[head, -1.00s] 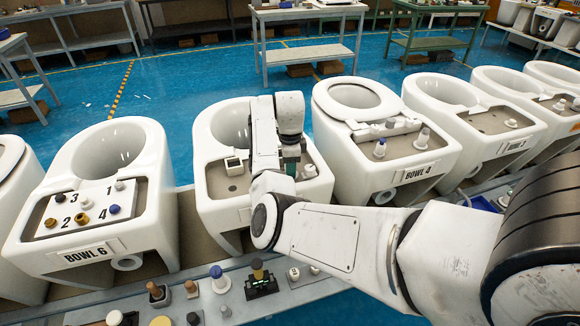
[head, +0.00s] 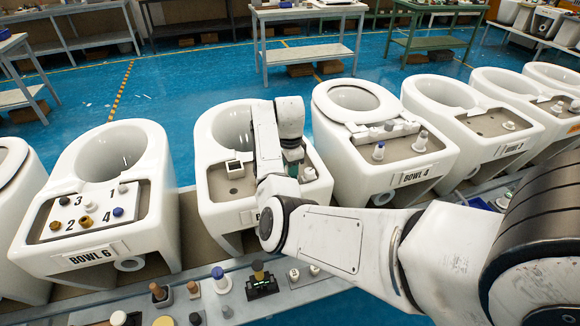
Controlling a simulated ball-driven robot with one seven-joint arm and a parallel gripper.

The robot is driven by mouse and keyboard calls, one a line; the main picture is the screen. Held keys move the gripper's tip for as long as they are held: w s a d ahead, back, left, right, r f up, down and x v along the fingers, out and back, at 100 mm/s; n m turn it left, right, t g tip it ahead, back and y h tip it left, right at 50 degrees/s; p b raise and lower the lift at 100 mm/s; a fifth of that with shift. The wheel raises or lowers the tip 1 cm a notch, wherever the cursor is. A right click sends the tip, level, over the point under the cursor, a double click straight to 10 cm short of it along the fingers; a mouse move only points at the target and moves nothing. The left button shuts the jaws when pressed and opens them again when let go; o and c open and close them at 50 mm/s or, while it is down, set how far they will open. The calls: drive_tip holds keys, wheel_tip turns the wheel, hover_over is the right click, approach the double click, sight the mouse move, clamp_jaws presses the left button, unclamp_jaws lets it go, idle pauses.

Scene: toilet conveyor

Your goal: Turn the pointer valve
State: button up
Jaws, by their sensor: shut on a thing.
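My gripper (head: 292,168) is over the rear deck of the white toilet bowl (head: 214,150) in the middle, between the bowls labelled 6 and 4. It is low at the deck and shut on a small part there. My own arm hides most of this part, which appears to be the pointer valve; its pointer and angle do not show. A small pale knob (head: 309,173) stands on the deck just right of my gripper.
Bowl 6 (head: 150,215) stands at left with a numbered panel (head: 85,211) of knobs. Bowl 4 (head: 350,165) stands close at right. A grey ledge (head: 245,312) in front carries several loose knobs and fittings. Open blue floor (head: 200,75) lies behind.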

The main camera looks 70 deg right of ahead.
drive_tip(key=n+p, duration=0.2)
drive_tip(key=n, duration=0.3)
drive_tip(key=shift+r+n+p, duration=0.1)
drive_tip(key=shift+n+p, duration=0.25)
drive_tip(key=shift+n, duration=0.05)
idle(0.4)
drive_tip(key=o, duration=1)
drive_tip(key=shift+o, duration=0.2)
wheel_tip(320, 180, up, 11)
drive_tip(key=shift+f+b, duration=0.15)
drive_tip(key=shift+b, duration=0.55)
